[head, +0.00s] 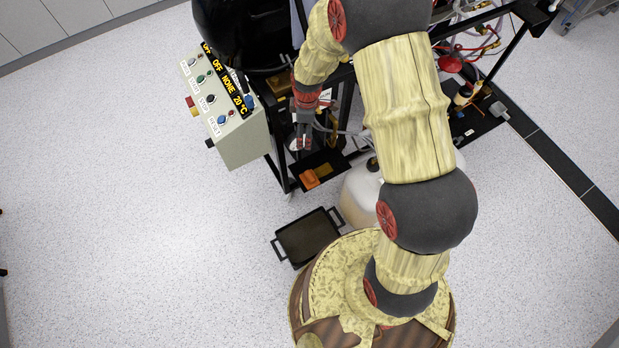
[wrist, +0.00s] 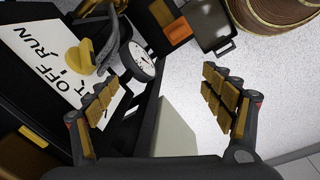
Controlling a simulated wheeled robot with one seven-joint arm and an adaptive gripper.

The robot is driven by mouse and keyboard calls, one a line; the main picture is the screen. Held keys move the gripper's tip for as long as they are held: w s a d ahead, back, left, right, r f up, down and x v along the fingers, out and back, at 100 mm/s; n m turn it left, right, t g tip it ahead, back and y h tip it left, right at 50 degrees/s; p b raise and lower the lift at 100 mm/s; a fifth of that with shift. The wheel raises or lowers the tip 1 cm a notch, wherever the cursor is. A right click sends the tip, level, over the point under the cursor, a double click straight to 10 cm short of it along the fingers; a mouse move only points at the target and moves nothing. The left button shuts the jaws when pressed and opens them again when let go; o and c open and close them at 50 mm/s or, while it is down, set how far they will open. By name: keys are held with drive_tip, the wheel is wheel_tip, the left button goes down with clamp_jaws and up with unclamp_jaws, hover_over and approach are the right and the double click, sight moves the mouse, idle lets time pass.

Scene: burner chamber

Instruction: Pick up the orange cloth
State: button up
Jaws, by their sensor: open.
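The orange cloth (head: 311,179) lies in a small dark tray (head: 326,168) low beside the rig's frame in the head view. In the wrist view the orange patch of the cloth (wrist: 179,32) shows near the top, beyond the fingertips. My gripper (head: 300,143) is above and slightly left of the cloth in the head view, apart from it. In the wrist view my gripper (wrist: 160,95) has its two padded fingers spread wide with nothing between them. Part of the small tray is hidden by the frame.
A control box (head: 228,115) and black vessel stand beside my gripper. A pressure gauge (wrist: 142,62), yellow valve handle (wrist: 83,57) and label plate (wrist: 38,52) lie near the left finger. A black handled pan (head: 307,238) is on the floor.

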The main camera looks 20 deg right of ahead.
sight(308, 176)
drive_tip(key=s+f+n, duration=0.1)
drive_tip(key=f+n, duration=0.1)
drive_tip(key=f, duration=0.6)
drive_tip(key=s+f+n, duration=0.1)
drive_tip(key=f+n, duration=0.1)
drive_tip(key=f, duration=0.7)
drive_tip(key=s+f+n+g, duration=0.1)
drive_tip(key=f+n, duration=0.1)
drive_tip(key=f, duration=0.6)
drive_tip(key=shift+s+f+n, duration=0.1)
drive_tip(key=shift+f+n, duration=0.15)
drive_tip(key=shift+n, duration=0.05)
drive_tip(key=shift+f+b, duration=1.05)
drive_tip(key=shift+f, duration=1.65)
drive_tip(key=c, duration=1.2)
drive_tip(key=shift+c, duration=0.2)
drive_tip(key=shift+r, duration=0.15)
